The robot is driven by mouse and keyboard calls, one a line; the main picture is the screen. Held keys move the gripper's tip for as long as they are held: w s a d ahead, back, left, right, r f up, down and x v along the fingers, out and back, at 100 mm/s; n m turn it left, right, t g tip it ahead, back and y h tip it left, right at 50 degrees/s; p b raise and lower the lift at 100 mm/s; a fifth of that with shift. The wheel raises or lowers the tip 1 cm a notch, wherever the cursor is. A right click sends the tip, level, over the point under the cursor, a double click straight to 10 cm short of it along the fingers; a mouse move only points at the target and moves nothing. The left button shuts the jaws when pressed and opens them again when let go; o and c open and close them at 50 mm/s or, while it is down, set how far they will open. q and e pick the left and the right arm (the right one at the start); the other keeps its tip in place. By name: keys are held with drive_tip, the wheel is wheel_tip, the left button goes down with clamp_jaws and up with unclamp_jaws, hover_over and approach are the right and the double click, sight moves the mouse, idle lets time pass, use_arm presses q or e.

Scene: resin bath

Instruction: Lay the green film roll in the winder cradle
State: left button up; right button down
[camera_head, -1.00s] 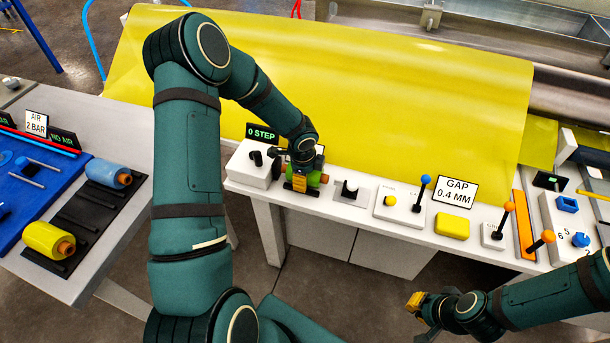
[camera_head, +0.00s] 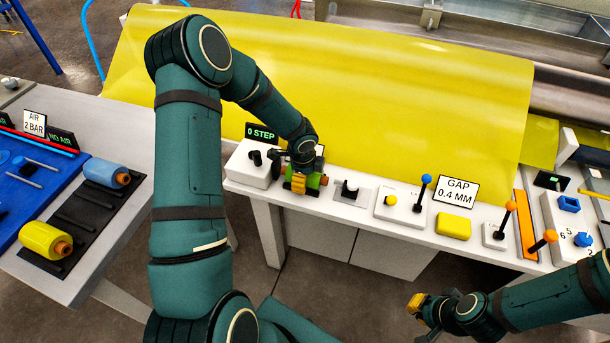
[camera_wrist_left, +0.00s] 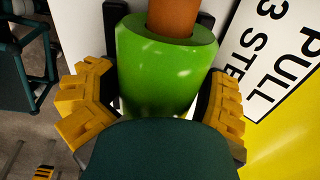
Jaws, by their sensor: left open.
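The green film roll (camera_wrist_left: 165,70) with its brown core (camera_wrist_left: 182,18) fills the middle of the left wrist view. Dark uprights of the winder cradle (camera_wrist_left: 114,22) show beside the core, and the roll appears to lie between them; its underside is hidden. My left gripper (camera_wrist_left: 150,115) is open, with a yellow-padded finger on each side of the roll. In the head view the green roll (camera_head: 316,180) shows only partly behind my left gripper (camera_head: 299,184) at the white bench. My right gripper (camera_head: 417,303) is at the lower right, away from the roll; its opening is unclear.
A yellow roll (camera_head: 44,240) and a blue roll (camera_head: 104,172) lie on a black rack at left. The white bench (camera_head: 345,212) carries control boxes, levers and a yellow block (camera_head: 453,226). A yellow film sheet (camera_head: 330,90) spans behind. The black sign reads 0 STEP (camera_head: 262,131).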

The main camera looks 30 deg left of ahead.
use_arm(q)
drive_tip(key=shift+s+d+f, duration=0.1)
drive_tip(key=shift+s+f, duration=0.2)
drive_tip(key=shift+s, duration=0.05)
drive_tip(key=shift+r+p, duration=0.45)
drive_tip(key=r+p, duration=0.1)
drive_tip(key=r, duration=0.3)
drive_tip(key=s+r+p, duration=0.1)
drive_tip(key=r, duration=0.3)
drive_tip(key=r+p, duration=0.1)
drive_tip(key=r, duration=0.3)
drive_tip(key=shift+s+d+p, duration=0.1)
drive_tip(key=shift+s+p, duration=0.05)
drive_tip(key=shift+p, duration=0.2)
drive_tip(key=shift+d+r, duration=0.1)
drive_tip(key=shift+r, duration=0.05)
drive_tip(key=s+d+f+n+h, duration=0.2)
drive_tip(key=s+d+f+n, duration=0.4)
drive_tip(key=s+d+n, duration=0.2)
drive_tip(key=s+d+f+n+h, duration=0.2)
drive_tip(key=s+d+f+n, duration=0.4)
drive_tip(key=d, duration=0.7)
drive_tip(key=s+n, duration=0.2)
drive_tip(key=n, duration=0.1)
drive_tip(key=shift+d, duration=0.25)
